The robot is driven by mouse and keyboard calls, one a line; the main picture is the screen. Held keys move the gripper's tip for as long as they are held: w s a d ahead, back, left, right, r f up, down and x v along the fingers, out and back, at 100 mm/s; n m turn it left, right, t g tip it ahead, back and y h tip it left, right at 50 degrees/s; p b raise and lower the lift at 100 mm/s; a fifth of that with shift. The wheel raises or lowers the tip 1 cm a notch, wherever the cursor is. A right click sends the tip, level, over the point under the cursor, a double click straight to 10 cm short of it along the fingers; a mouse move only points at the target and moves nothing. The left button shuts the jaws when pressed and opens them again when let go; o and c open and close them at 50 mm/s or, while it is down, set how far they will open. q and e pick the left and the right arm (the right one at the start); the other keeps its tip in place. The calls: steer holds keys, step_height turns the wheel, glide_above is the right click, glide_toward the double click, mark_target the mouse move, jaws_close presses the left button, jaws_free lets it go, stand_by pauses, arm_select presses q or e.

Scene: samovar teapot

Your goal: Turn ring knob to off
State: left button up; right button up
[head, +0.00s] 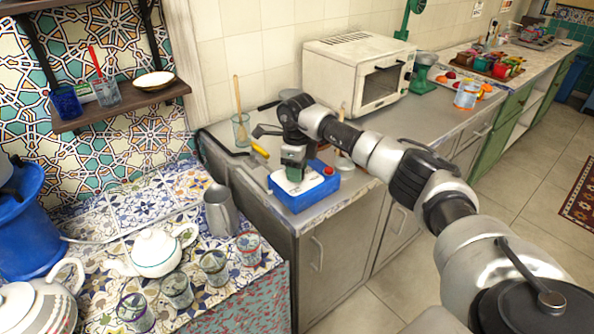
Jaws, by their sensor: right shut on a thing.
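My right gripper (294,172) reaches in from the right and points down at the white top of a blue box (308,194). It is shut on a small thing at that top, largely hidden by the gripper. I cannot make out whether this is the ring knob. A red round knob (328,170) shows on the box's right side, apart from the fingers. A blue vessel (20,225), perhaps the samovar, is cut off at the left edge. My left gripper is not in view.
A tiled counter holds a white teapot (156,252), a metal pitcher (220,212) and several glasses. A glass with a wooden utensil (241,131) and a yellow-handled tool (260,149) are behind the blue box. A white oven (358,72) stands farther back.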

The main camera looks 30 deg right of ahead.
steer(key=shift+n, duration=1.1)
steer(key=o, duration=0.9)
steer(key=shift+o, duration=0.2)
steer(key=shift+r, duration=0.1)
step_height(320, 180, up, 11)
steer(key=b, duration=0.1)
steer(key=shift+b, duration=0.3)
